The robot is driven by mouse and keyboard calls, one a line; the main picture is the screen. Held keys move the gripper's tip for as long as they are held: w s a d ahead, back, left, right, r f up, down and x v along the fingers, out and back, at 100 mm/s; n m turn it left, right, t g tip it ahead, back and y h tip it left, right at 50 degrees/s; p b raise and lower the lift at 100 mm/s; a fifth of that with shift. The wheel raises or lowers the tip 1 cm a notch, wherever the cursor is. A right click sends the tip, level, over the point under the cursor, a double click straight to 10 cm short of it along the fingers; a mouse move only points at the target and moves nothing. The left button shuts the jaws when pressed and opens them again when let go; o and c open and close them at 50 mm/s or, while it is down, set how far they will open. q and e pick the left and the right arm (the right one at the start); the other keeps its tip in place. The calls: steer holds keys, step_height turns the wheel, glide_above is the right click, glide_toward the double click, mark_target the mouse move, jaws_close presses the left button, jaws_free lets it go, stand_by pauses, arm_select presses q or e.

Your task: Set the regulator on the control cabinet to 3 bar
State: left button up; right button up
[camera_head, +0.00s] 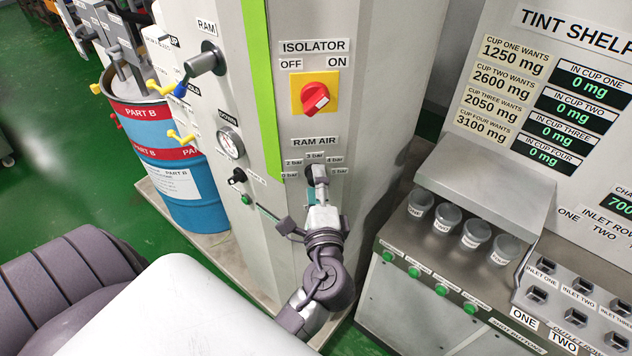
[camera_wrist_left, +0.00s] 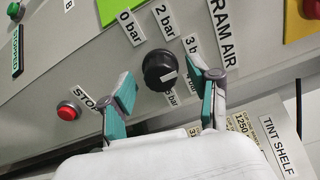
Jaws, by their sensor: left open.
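The regulator is a round black knob (camera_wrist_left: 158,68) with a white mark near its lower right in the left wrist view. Labels from 0 bar to 5 bar surround it under the RAM AIR sign (camera_head: 314,141). The mark is turned away from 0 bar, but its exact reading I cannot tell. In the head view the knob is mostly hidden behind my left gripper (camera_head: 319,182). That gripper is open, its two fingers at either side of the knob in the left wrist view; contact cannot be told. My right gripper is not in view.
A red isolator switch (camera_head: 315,98) on a yellow plate sits above the regulator. The tint shelf with cups (camera_head: 446,217) stands close at the right. A blue drum (camera_head: 175,170) is at the left.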

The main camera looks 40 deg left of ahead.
arm_select(q)
steer(key=v, duration=1.1)
steer(key=shift+s, duration=0.2)
steer(key=shift+d, duration=0.15)
steer(key=s+d+f+m+g+h+b, duration=0.1)
steer(key=d+f+g+h+b, duration=0.15)
steer(key=f, duration=1.05)
steer(key=s+d+f+g+h+b, duration=0.1)
steer(key=d+f+h, duration=0.15)
steer(key=f, duration=1.15)
steer(key=s+d+f+m+g+h+b, duration=0.15)
steer(key=f+h, duration=0.25)
steer(key=f, duration=0.9)
steer(key=s+a+f+n+g+h+b, duration=0.1)
steer(key=s+f+n+g+b, duration=0.1)
steer(key=s+f, duration=0.45)
steer(key=s+a+f+n+g+h+b, duration=0.1)
steer(key=s+a+f+n+g+b, duration=0.15)
steer(key=f, duration=0.75)
steer(key=s+a+f+n+g+b, duration=0.1)
steer(key=s+a+f+n, duration=0.2)
steer(key=s+f, duration=0.3)
steer(key=s+a+f+n+g+b, duration=0.2)
steer(key=s+f, duration=0.4)
steer(key=s, duration=0.3)
steer(key=a+n, duration=0.1)
steer(key=n, duration=0.1)
steer(key=shift+s+a+f+n+h, duration=0.2)
steer(key=shift+s+f+n+h, duration=0.1)
steer(key=shift+f+h, duration=0.1)
